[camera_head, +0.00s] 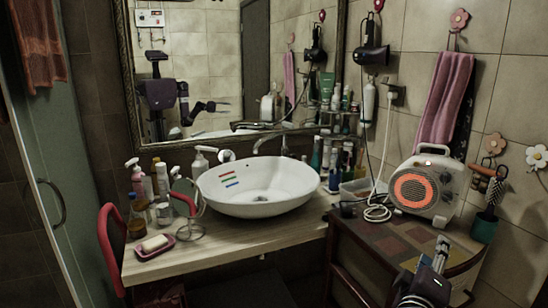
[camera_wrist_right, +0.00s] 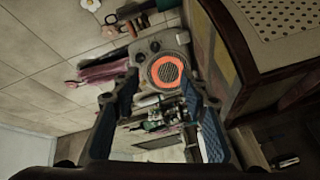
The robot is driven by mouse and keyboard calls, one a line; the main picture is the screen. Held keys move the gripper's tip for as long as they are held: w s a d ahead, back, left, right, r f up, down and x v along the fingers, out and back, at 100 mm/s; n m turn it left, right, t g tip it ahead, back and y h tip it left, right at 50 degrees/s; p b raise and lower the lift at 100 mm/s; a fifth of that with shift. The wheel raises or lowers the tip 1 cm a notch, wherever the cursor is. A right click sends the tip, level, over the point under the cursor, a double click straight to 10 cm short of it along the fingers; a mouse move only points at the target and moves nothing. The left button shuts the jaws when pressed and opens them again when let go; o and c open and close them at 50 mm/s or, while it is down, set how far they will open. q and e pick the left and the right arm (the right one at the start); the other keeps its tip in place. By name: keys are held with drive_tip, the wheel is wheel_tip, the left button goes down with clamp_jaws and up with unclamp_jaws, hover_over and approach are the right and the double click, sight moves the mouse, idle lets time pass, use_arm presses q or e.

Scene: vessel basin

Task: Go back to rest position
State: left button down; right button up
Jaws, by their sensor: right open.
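My right gripper (camera_head: 440,254) shows at the lower right of the head view, in front of the small cabinet, holding nothing. In the right wrist view its two blue-padded fingers (camera_wrist_right: 160,84) stand wide apart with empty space between them. My left gripper is not directly in the head view. A dark robot figure with one arm shows in the mirror (camera_head: 200,80), too small to read its jaws.
A white basin (camera_head: 258,190) stands on the wooden counter (camera_head: 225,245), with bottles and a soap dish (camera_head: 155,246) at left. A heater (camera_head: 425,185) stands on the dark cabinet (camera_head: 400,240). A red chair (camera_head: 110,245) is at left. A hair dryer (camera_head: 370,55) hangs above.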

drive_tip(key=s+a+f+m+g+y, duration=0.1)
drive_tip(key=s+a+f+g+y, duration=0.15)
drive_tip(key=s+f, duration=0.55)
drive_tip(key=s+a+f+m+g+y, duration=0.2)
drive_tip(key=s+f+y, duration=0.15)
drive_tip(key=f, duration=0.85)
drive_tip(key=s+a+f+m+g+y, duration=0.1)
drive_tip(key=s+a+f+g+y, duration=0.3)
drive_tip(key=s, duration=0.6)
drive_tip(key=s+a+f+g+y, duration=0.1)
drive_tip(key=s+a+f+g, duration=0.1)
drive_tip(key=s+a+f, duration=0.6)
drive_tip(key=s+d+f+g, duration=0.1)
drive_tip(key=s+f, duration=0.1)
drive_tip(key=f, duration=1)
drive_tip(key=s+d+f, duration=0.1)
drive_tip(key=f, duration=1)
drive_tip(key=s+d+f+g, duration=0.1)
drive_tip(key=s+d+f, duration=0.1)
drive_tip(key=s+f, duration=1.5)
drive_tip(key=shift+s+d+f+g, duration=0.25)
drive_tip(key=shift+s+d+g, duration=0.1)
drive_tip(key=shift+s+d, duration=0.1)
